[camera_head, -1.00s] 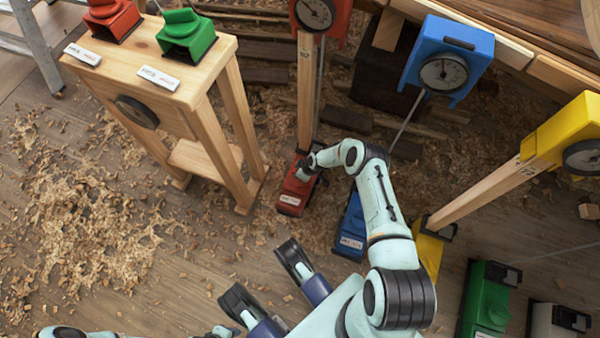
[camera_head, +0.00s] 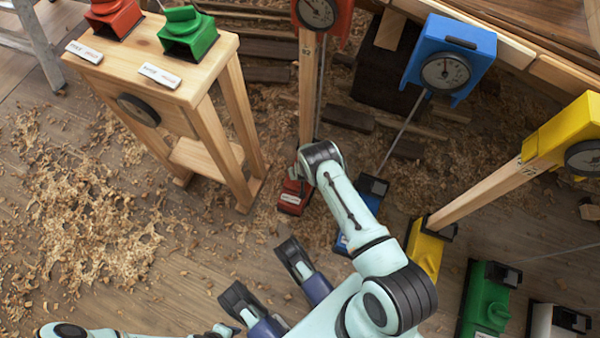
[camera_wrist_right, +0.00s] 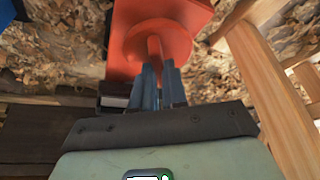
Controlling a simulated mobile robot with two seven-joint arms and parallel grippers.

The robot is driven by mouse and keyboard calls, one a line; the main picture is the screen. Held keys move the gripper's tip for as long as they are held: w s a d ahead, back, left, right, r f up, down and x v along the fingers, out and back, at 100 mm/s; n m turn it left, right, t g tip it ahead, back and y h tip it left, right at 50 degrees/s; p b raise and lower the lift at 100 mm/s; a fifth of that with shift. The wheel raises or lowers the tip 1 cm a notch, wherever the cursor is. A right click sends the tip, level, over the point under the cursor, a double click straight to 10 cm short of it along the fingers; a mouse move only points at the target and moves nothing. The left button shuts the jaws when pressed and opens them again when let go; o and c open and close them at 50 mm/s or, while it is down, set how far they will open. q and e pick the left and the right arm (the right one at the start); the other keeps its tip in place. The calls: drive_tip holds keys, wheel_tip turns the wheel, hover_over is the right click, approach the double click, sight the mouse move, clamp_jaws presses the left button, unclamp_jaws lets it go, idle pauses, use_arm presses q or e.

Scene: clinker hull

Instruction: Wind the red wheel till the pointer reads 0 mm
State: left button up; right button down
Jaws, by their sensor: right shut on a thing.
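The red wheel (camera_wrist_right: 141,45) is a round disc with a central stem on a red housing in the right wrist view. My right gripper (camera_wrist_right: 158,78) is shut on the stem, its blue-grey fingers on either side. In the head view, the red base box (camera_head: 292,196) stands on the floor at the foot of a wooden post; my right arm hides the gripper and the wheel there. The red gauge (camera_head: 318,12) on top of that post has a dark round dial, cut by the top edge. Its pointer is too small to read.
A blue gauge (camera_head: 449,62) and a yellow gauge (camera_head: 563,135) stand to the right. A wooden stand (camera_head: 205,75) with a red and a green box is close on the left. Green (camera_head: 486,300) and white bases lie lower right. Shavings cover the floor.

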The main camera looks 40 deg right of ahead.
use_arm(q)
drive_tip(key=shift+s+f, duration=0.15)
drive_tip(key=shift+s, duration=0.2)
use_arm(e)
drive_tip(key=shift+m, duration=0.6)
use_arm(q)
drive_tip(key=shift+s, duration=0.1)
use_arm(e)
drive_tip(key=shift+h, duration=0.3)
drive_tip(key=c, duration=1.2)
unclamp_jaws()
drive_tip(key=shift+o, duration=0.2)
drive_tip(key=shift+r, duration=0.1)
use_arm(q)
drive_tip(key=w+d+r+t+p, duration=0.1)
drive_tip(key=w+r+t+p, duration=0.3)
drive_tip(key=w+r, duration=0.3)
drive_tip(key=w+p, duration=0.1)
drive_tip(key=w, duration=0.3)
drive_tip(key=shift+w+d+r+m, duration=0.15)
drive_tip(key=shift+d+r+m, duration=0.05)
drive_tip(key=shift+r+m, duration=0.2)
use_arm(e)
drive_tip(key=v, duration=1.3)
drive_tip(key=shift+w+r, duration=0.15)
drive_tip(key=shift+r, duration=0.05)
